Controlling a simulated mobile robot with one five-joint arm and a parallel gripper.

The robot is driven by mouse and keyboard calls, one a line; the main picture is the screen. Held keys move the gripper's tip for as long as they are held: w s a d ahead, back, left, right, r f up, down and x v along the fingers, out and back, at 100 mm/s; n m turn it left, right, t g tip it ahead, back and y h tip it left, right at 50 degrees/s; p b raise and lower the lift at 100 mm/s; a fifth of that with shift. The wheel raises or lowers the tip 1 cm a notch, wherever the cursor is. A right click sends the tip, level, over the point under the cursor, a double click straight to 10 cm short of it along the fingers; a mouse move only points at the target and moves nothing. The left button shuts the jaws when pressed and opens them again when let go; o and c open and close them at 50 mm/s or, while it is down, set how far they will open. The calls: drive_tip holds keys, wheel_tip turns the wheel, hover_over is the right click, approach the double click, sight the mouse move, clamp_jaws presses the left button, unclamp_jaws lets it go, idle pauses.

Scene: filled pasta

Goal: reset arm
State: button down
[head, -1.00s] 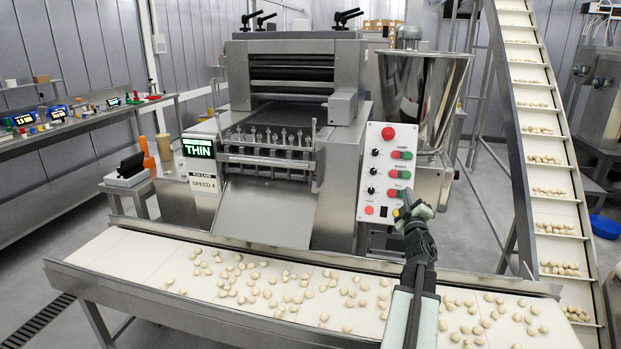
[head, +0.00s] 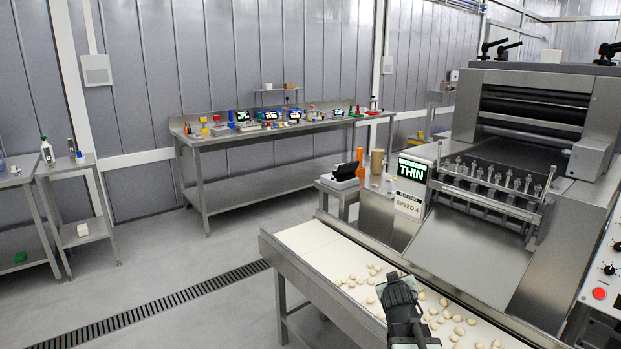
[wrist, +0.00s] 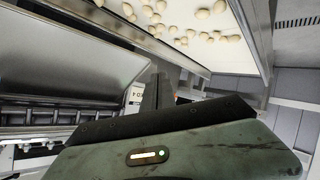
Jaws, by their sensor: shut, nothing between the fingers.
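My gripper (head: 395,280) shows at the lower middle right of the head view, in front of the conveyor belt in the picture. It is shut and holds nothing. In the wrist view my gripper (wrist: 158,85) points up the picture, with the belt (wrist: 190,52) above it. The pasta machine (head: 530,130) stands at the right of the head view, with a green "THIN" sign (head: 412,170). Its control panel (head: 604,270) is cut off at the right edge.
Pasta pieces (head: 360,280) lie scattered on the conveyor belt (head: 310,240). A long steel bench (head: 250,138) with coloured items stands along the back wall. Small side tables (head: 75,205) are at the left. The grey floor (head: 180,270) between is clear, with a drain grate (head: 170,313).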

drive_tip(key=s+a+f+g+y, duration=0.2)
drive_tip(key=s+a+f+g, duration=0.3)
drive_tip(key=s+a+f, duration=0.25)
drive_tip(key=s+a+f+m+g+y, duration=0.1)
drive_tip(key=s+a+f+g, duration=0.2)
drive_tip(key=s, duration=0.4)
drive_tip(key=s+a+f+m+g+y, duration=0.1)
drive_tip(key=s+a+f+g, duration=0.2)
drive_tip(key=s, duration=0.4)
wheel_tip(320, 180, up, 13)
drive_tip(key=d+g+p, duration=0.1)
drive_tip(key=p, duration=1.1)
drive_tip(key=shift+s+r+p, duration=0.15)
drive_tip(key=shift+s+p, duration=0.05)
drive_tip(key=shift+p, duration=0.2)
drive_tip(key=shift+d, duration=0.1)
